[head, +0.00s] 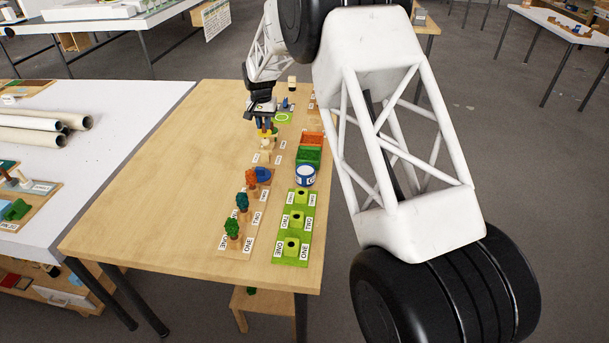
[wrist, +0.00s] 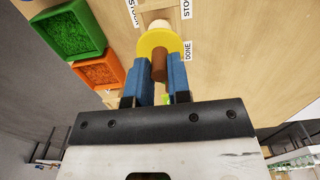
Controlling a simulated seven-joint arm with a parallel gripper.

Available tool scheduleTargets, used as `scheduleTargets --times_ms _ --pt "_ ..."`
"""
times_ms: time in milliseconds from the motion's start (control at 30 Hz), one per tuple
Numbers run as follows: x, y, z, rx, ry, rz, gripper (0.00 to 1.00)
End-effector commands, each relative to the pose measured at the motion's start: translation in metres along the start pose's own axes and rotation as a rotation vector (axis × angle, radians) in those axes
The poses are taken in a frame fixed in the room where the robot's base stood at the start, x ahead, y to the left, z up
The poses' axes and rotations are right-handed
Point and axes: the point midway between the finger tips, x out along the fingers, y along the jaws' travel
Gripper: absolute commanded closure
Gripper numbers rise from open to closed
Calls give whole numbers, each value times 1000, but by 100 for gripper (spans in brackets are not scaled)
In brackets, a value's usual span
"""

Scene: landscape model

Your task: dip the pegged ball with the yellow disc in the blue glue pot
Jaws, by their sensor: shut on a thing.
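My gripper (head: 266,125) is shut on the brown peg (wrist: 160,66) of a pegged ball, its blue fingers on either side. The yellow disc (wrist: 158,43) sits beyond the fingertips, with the pale ball (wrist: 157,25) partly hidden past it. In the head view the yellow disc (head: 269,134) shows below the fingers, over a board with labels. The glue pot (head: 305,176), blue and white, stands to the right and nearer the camera, apart from the gripper.
Green (head: 308,157) and orange (head: 312,139) trays stand beyond the pot. Nearer are a board of model trees (head: 236,240) and a green board of holed blocks (head: 282,254). A blue object (head: 263,174) is by the orange tree. The table's left side is clear.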

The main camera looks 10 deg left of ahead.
Motion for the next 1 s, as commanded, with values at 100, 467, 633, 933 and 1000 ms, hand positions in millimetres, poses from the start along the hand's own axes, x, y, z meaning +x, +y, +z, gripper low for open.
scheduleTargets --times_ms 100,467,633,933,1000 --pt "0 1 0 0 0 0 95" --pt "-6 32 14 7 1 -1 98" --pt "-6 64 31 8 1 -1 98" --pt "-5 132 75 9 2 -1 98" --pt "-3 143 84 9 0 0 98"
